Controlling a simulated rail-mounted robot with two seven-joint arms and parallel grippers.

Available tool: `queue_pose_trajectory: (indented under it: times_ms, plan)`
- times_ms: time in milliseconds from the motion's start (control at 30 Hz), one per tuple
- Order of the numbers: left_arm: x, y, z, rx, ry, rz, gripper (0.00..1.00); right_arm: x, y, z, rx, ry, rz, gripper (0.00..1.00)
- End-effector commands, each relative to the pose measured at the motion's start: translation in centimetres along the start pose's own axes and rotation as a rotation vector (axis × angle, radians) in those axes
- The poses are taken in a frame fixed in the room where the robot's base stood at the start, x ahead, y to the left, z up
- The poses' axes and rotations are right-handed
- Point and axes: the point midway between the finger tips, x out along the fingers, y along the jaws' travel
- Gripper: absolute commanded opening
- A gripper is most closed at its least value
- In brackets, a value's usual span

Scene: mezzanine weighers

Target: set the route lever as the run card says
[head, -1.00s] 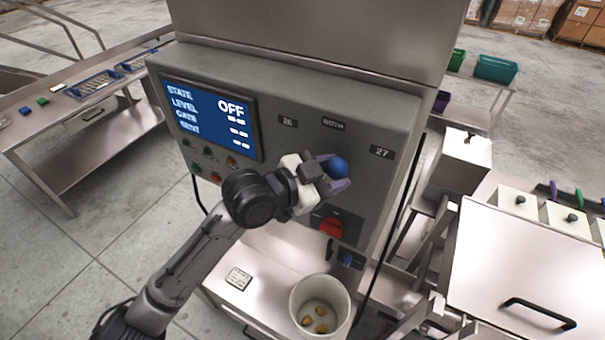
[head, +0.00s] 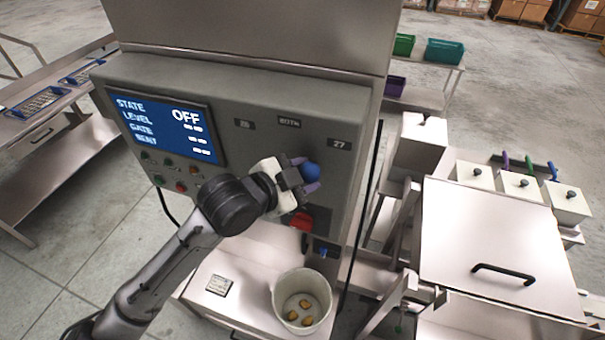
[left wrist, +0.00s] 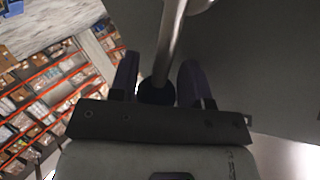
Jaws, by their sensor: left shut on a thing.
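The route lever's blue ball knob (head: 310,172) stands out from the grey panel, below and between the labels BOTH (head: 289,121) and 27 (head: 340,143). My left gripper (head: 306,177) is shut on this knob with its purple fingers on either side. In the left wrist view the dark knob (left wrist: 156,92) sits between the fingers, with the metal lever shaft (left wrist: 172,45) running up from it. Label 26 (head: 243,124) is at the left. A small card (head: 219,285) lies on the ledge, its print too small to read. My right gripper is out of view.
The blue screen (head: 165,125) reads OFF beside STATE. A red knob (head: 302,219) is just below my gripper. A white bucket (head: 302,298) with a few yellowish pieces stands on the ledge. A large lidded bin (head: 490,235) is at the right.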

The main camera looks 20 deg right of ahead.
Motion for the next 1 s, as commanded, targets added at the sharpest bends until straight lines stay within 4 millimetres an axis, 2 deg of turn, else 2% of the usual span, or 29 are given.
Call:
queue_pose_trajectory:
  times_ms: [67, 100, 167, 433, 567, 667, 1000]
  plan:
    - [0.1, 0.1, -0.1, 0.004, 0.002, 0.003, 0.01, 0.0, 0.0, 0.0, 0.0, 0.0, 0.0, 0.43]
    - [0.1, 0.1, -0.1, 0.004, 0.002, 0.003, 0.45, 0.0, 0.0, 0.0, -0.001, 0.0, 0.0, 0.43]
    - [0.1, 0.1, -0.1, 0.003, 0.002, 0.003, 0.51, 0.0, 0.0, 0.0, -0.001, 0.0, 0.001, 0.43]
    - [0.0, 0.1, 0.0, 0.001, 0.001, 0.002, 0.53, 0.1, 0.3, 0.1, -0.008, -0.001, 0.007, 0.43]
    - [-0.9, 0.1, 0.1, 0.003, 0.002, 0.0, 0.53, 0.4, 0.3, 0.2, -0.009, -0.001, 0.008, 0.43]
    - [-2.4, 0.1, 0.2, 0.004, 0.001, -0.001, 0.53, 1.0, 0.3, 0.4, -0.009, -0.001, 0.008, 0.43]
    - [-9.1, 0.2, 0.1, 0.005, 0.002, 0.0, 0.53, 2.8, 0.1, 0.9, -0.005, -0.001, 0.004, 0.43]
